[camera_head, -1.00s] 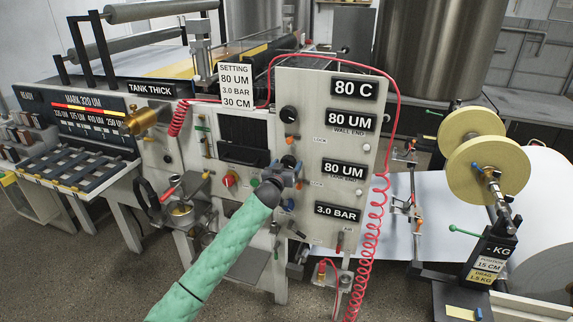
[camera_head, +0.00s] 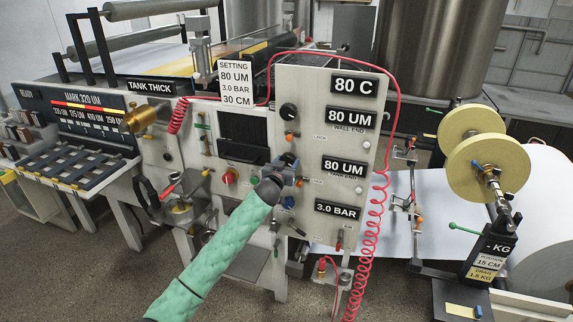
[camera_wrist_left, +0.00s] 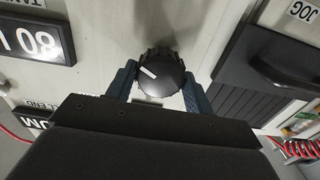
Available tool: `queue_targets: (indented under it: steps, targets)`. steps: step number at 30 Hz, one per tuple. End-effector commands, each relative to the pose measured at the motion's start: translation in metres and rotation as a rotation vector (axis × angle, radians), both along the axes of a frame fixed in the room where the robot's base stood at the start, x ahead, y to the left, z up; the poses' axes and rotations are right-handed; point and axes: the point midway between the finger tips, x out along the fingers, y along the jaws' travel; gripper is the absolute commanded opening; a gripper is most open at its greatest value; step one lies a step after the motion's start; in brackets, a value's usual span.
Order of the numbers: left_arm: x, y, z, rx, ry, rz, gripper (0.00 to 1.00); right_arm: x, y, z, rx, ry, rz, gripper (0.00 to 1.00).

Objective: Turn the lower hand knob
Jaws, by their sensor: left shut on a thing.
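The lower hand knob (camera_wrist_left: 160,74) is black and ribbed, with a white pointer mark, on the pale machine panel (camera_wrist_left: 100,95). In the left wrist view it sits between the two blue-grey fingers of my left gripper (camera_wrist_left: 158,88), which is shut on it. In the head view my left gripper (camera_head: 284,172) is at the panel beside the lower "80 UM" label (camera_head: 345,167), and the knob (camera_head: 288,160) is partly hidden by it. My right gripper is not in view.
The upper hand knob (camera_head: 289,112) is above on the same panel. An orange-tipped lever (camera_head: 290,136) stands between the knobs. A red coiled hose (camera_head: 371,225) hangs at the panel's right edge. A dark handle (camera_wrist_left: 285,75) shows at the right in the wrist view.

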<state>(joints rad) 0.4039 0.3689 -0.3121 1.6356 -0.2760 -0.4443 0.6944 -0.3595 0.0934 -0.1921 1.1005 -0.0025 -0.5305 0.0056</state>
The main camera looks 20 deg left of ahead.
Motion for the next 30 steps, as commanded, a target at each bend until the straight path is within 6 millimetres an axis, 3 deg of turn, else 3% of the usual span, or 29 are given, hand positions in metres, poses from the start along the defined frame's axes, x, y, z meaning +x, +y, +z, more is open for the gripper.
queue_targets:
  steps: [18, 30]
  targets:
    - [0.000, -0.001, 0.000, 0.452, -0.015, 0.000, 0.29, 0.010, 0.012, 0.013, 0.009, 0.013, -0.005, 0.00]
    - [0.000, -0.001, -0.001, 0.562, -0.019, 0.000, 0.29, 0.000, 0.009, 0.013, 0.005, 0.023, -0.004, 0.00]
